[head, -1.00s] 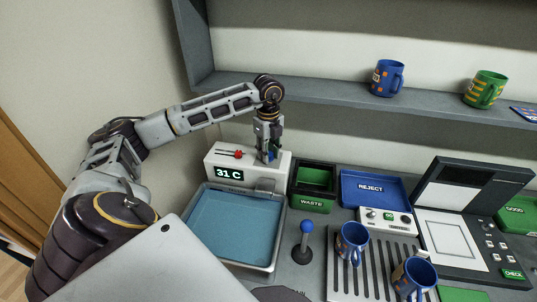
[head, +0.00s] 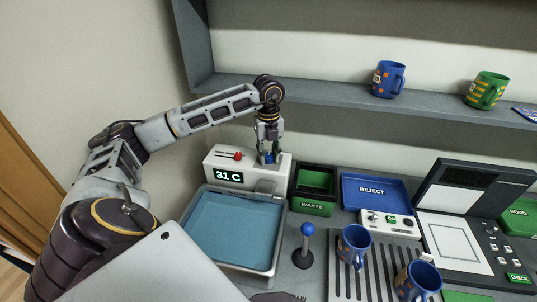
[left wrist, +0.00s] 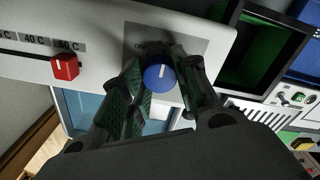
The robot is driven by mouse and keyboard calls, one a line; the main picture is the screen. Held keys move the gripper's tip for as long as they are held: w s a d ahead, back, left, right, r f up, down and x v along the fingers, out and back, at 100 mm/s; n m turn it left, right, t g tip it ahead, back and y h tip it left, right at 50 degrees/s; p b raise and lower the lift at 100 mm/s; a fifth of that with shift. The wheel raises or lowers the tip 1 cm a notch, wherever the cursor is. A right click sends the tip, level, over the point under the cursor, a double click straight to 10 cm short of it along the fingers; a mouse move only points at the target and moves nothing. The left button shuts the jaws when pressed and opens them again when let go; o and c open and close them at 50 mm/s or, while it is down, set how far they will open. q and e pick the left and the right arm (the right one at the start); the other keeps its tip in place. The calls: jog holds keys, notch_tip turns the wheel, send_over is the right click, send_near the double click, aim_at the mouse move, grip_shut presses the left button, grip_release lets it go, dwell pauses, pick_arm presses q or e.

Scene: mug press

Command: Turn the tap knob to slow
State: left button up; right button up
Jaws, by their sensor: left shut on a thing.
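The blue tap knob (left wrist: 157,79) sits on the white tap unit (left wrist: 205,40), between the fingers of my left gripper (left wrist: 164,76). Its white mark points up and slightly right in the left wrist view. A label that looks like OFF shows above it to the left; further lettering is partly hidden by a finger. In the head view my left gripper (head: 268,150) reaches down onto the top of the tap unit, shut on the knob. My right gripper is not in view.
A red slider (left wrist: 65,67) with temperature labels is left of the knob. The display (head: 228,176) reads 31 C. A blue water basin (head: 237,230) is in front, a green waste bin (head: 313,208) to the right. Two blue mugs (head: 354,243) stand on the rack.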

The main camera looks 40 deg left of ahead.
pick_arm(q)
jog(key=o, duration=1)
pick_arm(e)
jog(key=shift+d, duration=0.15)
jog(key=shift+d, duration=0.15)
pick_arm(q)
jog(key=shift+n, duration=0.3)
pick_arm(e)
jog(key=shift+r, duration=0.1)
